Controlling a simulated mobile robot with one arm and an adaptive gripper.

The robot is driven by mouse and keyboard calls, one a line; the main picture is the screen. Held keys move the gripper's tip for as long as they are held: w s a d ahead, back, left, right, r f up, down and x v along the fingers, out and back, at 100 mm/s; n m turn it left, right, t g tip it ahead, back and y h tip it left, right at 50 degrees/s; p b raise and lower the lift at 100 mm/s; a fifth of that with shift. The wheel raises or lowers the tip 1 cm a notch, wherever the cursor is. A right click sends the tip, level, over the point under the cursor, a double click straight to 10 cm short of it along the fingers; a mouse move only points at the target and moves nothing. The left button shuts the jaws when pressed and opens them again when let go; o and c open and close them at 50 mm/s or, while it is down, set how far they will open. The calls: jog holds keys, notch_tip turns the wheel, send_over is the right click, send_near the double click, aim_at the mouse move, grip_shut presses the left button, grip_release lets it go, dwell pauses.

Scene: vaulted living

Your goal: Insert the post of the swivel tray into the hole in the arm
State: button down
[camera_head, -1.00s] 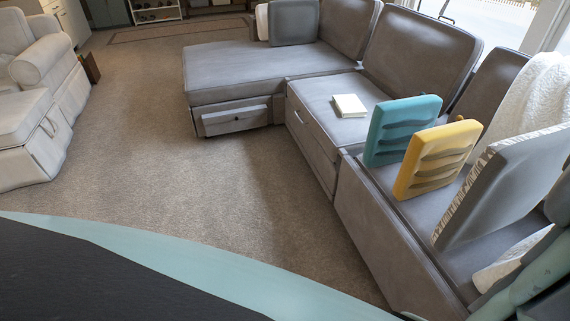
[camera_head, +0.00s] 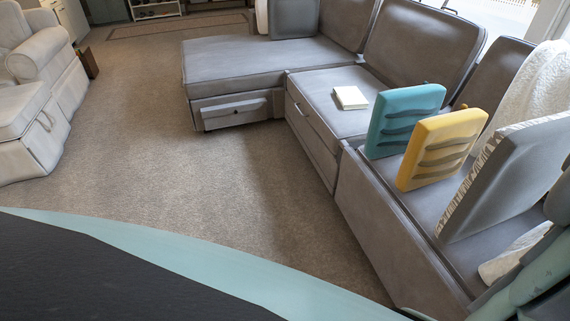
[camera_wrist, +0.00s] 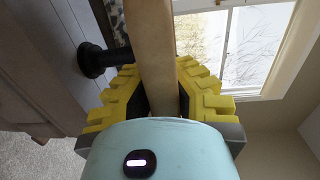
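In the wrist view my gripper (camera_wrist: 161,80) has its yellow ridged fingers closed on both sides of a tan board, seen nearly edge-on, which I take as the swivel tray (camera_wrist: 153,35). A short black post (camera_wrist: 93,60) with a wide round end sticks out to the left of the board. The post's end is in front of a grey-brown panelled surface (camera_wrist: 45,55); I cannot tell whether they touch. No hole in a sofa arm is clearly visible in either view. My gripper and the tray are outside the head view.
The grey sectional sofa (camera_head: 340,210) runs along the right. It bears a teal cushion (camera_head: 403,118), a yellow cushion (camera_head: 441,150), a grey cushion (camera_head: 515,175) and a book (camera_head: 350,97). A white armchair (camera_head: 35,95) stands at left. The carpet (camera_head: 180,165) between is clear.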

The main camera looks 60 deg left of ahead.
dwell(0.4)
jog(key=c, duration=1.1)
grip_release()
jog(key=shift+o, duration=0.2)
jog(key=shift+f, duration=0.1)
jog(key=shift+s+a, duration=0.1)
jog(key=shift+s, duration=0.5)
jog(key=v, duration=0.6)
jog(key=shift+s, duration=0.15)
